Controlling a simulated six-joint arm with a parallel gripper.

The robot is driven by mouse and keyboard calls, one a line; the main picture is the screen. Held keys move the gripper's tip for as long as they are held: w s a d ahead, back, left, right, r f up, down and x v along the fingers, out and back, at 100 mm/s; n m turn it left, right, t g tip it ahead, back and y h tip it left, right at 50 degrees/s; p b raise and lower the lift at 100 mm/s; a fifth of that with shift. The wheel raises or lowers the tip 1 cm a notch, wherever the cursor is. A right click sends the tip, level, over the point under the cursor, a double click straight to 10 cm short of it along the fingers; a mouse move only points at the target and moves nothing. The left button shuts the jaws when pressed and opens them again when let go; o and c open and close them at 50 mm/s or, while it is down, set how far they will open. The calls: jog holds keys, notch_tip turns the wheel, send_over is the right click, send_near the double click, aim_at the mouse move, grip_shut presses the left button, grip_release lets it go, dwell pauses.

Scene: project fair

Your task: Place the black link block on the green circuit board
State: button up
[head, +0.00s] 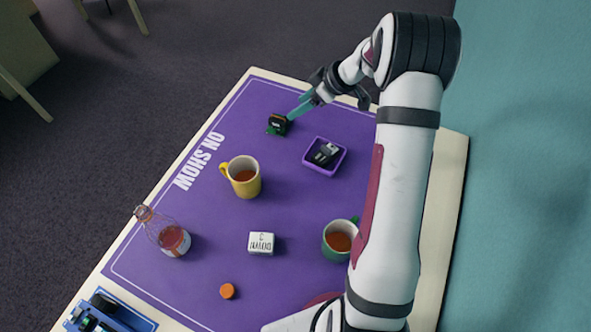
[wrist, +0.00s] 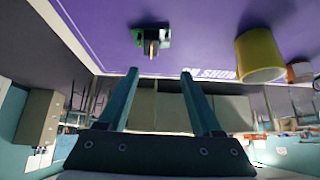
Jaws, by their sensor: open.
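A black block (head: 279,123), which looks like the link block, sits at the far left part of the purple mat, with green, likely the circuit board (head: 272,132), showing at its lower edge. In the wrist view the dark block (wrist: 153,38) has green (wrist: 137,34) beside it and an orange strip on its face. The block seems to rest on the board, but the exact contact is unclear. My gripper (head: 300,108) is open and empty, just right of the block. In the wrist view its fingertips (wrist: 158,72) are apart, with the block beyond them, not between them.
A purple tray (head: 341,168) with dark items stands to the right. A yellow mug (head: 248,187), a green mug (head: 335,249), a bottle (head: 165,236), a white box (head: 261,243), an orange cap (head: 227,291) and a blue tray (head: 140,322) are nearer. The mat's left-hand strip beside the lettering is clear.

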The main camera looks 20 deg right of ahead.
jog(key=s+a+r+m+g, duration=0.3)
jog(key=s+a+r+m, duration=0.3)
jog(key=s+a+r, duration=0.65)
jog(key=s+a+f+m+g+h, duration=0.1)
jog(key=s+m, duration=0.3)
jog(key=s, duration=0.7)
jog(key=s+a+f+m+g+h, duration=0.1)
jog(key=s+m, duration=0.3)
jog(key=s, duration=0.8)
jog(key=shift+s+a+h, duration=0.15)
jog(key=shift+s+h, duration=0.05)
jog(key=shift+h, duration=0.6)
